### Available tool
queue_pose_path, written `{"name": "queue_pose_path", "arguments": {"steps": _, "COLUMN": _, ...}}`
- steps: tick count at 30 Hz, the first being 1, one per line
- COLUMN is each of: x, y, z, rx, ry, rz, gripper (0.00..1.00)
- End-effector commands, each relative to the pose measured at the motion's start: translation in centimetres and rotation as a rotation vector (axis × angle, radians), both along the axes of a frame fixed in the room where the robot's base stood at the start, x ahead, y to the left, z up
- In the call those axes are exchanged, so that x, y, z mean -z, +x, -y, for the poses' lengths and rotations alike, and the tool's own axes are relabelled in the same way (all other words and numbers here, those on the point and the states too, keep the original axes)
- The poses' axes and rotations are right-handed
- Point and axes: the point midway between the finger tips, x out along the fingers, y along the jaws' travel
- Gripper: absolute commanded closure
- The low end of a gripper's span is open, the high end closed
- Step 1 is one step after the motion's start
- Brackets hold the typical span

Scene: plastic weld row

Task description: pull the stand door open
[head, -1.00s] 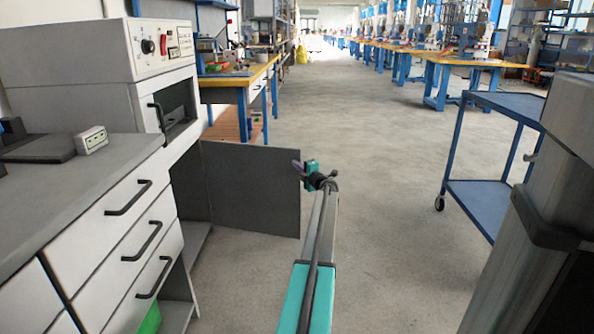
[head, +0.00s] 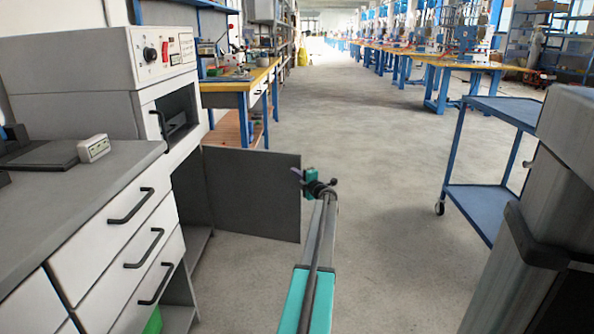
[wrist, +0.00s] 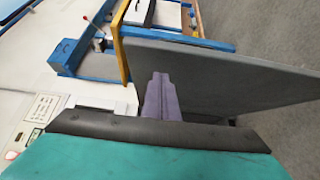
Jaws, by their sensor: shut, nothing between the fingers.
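The stand door (head: 252,194) is a flat dark grey panel below the white machine with the control panel. It stands swung out from the stand, and the open space behind its hinge side shows. My gripper (head: 297,175) is at the door's free edge in the head view, with its fingers pointing left. In the wrist view my gripper (wrist: 160,96) shows as closed purple fingers in front of the grey door panel (wrist: 235,85). Nothing is between the fingers. Whether they touch the door I cannot tell.
A white drawer cabinet (head: 124,230) with black handles stands at the left, near the stand. A blue trolley (head: 480,170) stands at the right. A yellow-topped blue workbench (head: 240,85) is behind the door. The floor in the middle is clear.

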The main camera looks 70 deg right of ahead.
Motion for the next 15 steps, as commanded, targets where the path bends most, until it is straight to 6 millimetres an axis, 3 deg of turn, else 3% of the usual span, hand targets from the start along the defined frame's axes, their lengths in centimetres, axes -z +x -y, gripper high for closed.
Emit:
{"name": "queue_pose_path", "arguments": {"steps": 5, "x": -0.4, "y": -0.2, "z": -2.1, "rx": -0.001, "ry": 0.002, "rz": 0.001, "gripper": 1.0}}
{"name": "queue_pose_path", "arguments": {"steps": 15, "x": -0.4, "y": -5.7, "z": -2.5, "rx": -0.001, "ry": 0.001, "rz": 0.001, "gripper": 1.0}}
